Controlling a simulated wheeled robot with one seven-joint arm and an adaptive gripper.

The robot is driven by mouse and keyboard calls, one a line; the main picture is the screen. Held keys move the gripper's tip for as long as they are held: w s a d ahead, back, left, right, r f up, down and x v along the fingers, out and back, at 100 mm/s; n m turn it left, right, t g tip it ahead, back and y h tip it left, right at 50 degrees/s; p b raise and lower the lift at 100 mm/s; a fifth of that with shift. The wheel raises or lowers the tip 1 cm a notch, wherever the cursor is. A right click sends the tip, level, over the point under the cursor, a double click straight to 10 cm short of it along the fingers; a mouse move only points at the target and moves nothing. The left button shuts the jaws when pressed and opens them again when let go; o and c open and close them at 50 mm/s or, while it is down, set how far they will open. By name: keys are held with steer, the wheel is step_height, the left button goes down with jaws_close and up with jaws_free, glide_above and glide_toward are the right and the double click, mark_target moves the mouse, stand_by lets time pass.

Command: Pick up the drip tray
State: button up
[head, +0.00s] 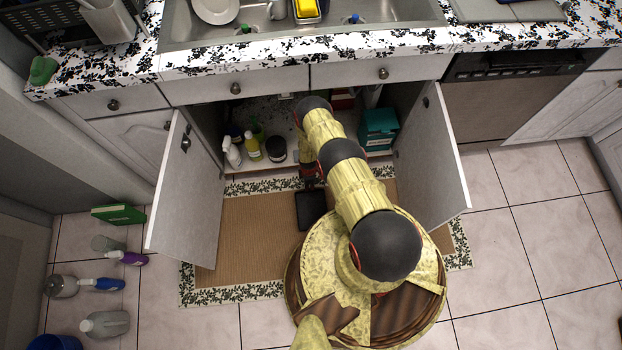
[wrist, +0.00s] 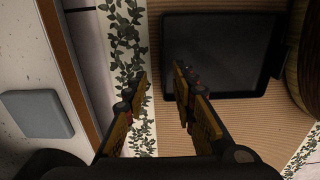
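The drip tray is a flat black square tray with a raised rim. It lies on the brown mat in front of the open cabinet, in the head view (head: 310,210) and at upper right in the wrist view (wrist: 225,55). My gripper points down by its cabinet-side edge, in the head view (head: 311,178) and the wrist view (wrist: 160,76). Its fingers are apart with nothing between them. In the wrist view one fingertip overlaps the tray and the other is over the mat's leafy border. I cannot tell whether they touch the tray.
Open cabinet doors stand left (head: 187,195) and right (head: 430,150). Bottles (head: 252,146) and a teal box (head: 378,128) stand inside. A grey square item (wrist: 36,113) lies on the cabinet floor. Several bottles (head: 105,324) and a green box (head: 118,214) are on the floor at left.

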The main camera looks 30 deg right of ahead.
steer(key=f, duration=0.1)
steer(key=f+b, duration=0.1)
steer(key=f, duration=0.1)
steer(key=f+b, duration=0.1)
steer(key=f, duration=0.1)
steer(key=shift+s+a, duration=0.1)
steer(key=shift+s, duration=0.2)
steer(key=shift+r, duration=0.15)
steer(key=shift+c, duration=0.3)
jaws_close()
